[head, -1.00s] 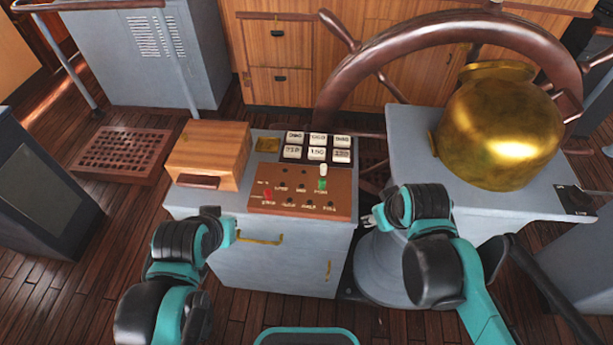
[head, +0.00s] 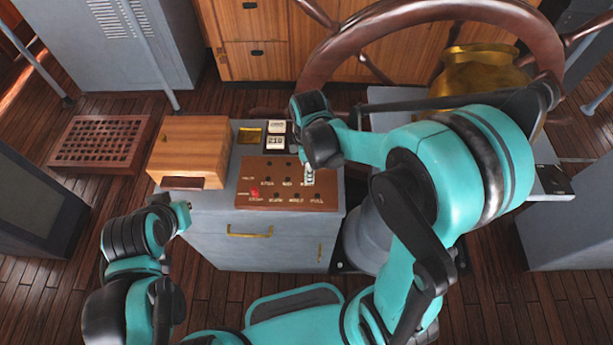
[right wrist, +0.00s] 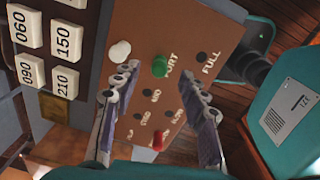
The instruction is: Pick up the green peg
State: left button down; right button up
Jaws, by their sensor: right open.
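The green peg (right wrist: 160,66) stands in a brown panel (right wrist: 200,35) beside the lettering "PORT" in the right wrist view. In the head view my right gripper and forearm hide it. My right gripper (right wrist: 158,75) is open, its fingertips to either side of the green peg and apart from it in the picture; it also shows over the right part of the panel in the head view (head: 309,176). My left gripper (head: 184,213) is low, left of the grey console; its fingers are too small to read.
A white peg (right wrist: 119,51) stands close beside the green one, near my right gripper's left finger. A red peg (right wrist: 158,141) is lower on the panel. A wooden box (head: 190,145), white number keys (head: 276,141) and a large wheel (head: 420,12) are around the console.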

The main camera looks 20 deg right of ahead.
notch_tip(320, 180, down, 4)
jog(key=shift+w+d+r+b, duration=0.1)
jog(key=shift+r+b, duration=0.1)
jog(key=shift+b, duration=0.2)
jog(key=shift+c, duration=0.2)
jog(key=c, duration=0.8)
jog(key=shift+r, duration=0.1)
